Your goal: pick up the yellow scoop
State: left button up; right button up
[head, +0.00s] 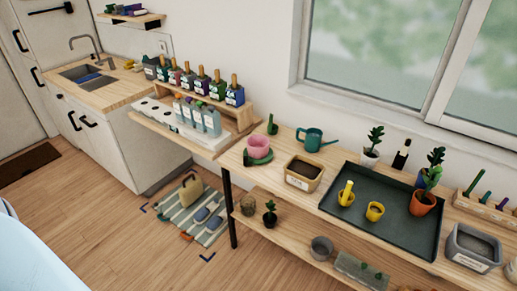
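A yellow upright piece (348,187), which looks like the scoop's handle, stands up at a small yellow pot (346,199) on the dark tray (400,235). I cannot tell whether it is inside the pot or part of it. A second small yellow pot (375,212) with dark contents stands to its right on the same tray. Neither of my grippers is in view.
A wooden bench holds a soil-filled box (302,174), a teal watering can (311,139), a pink pot (258,148), an orange potted plant (422,203) and a grey bin (472,248). Its lower shelf holds a grey pot (321,248). The floor (130,235) in front is open.

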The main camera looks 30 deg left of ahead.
aim_at(346, 197)
jog(key=z, duration=0.35)
jog(key=j+z, duration=0.25)
jog(key=z, duration=0.15)
jog(key=i+j+z, duration=0.1)
jog(key=j+z, duration=0.4)
jog(key=z, duration=0.25)
jog(key=j+z, duration=0.15)
jog(key=j, duration=0.2)
jog(key=k+j+z, duration=0.15)
jog(key=j, duration=0.2)
jog(key=k+j+z, duration=0.15)
jog(key=j, duration=0.2)
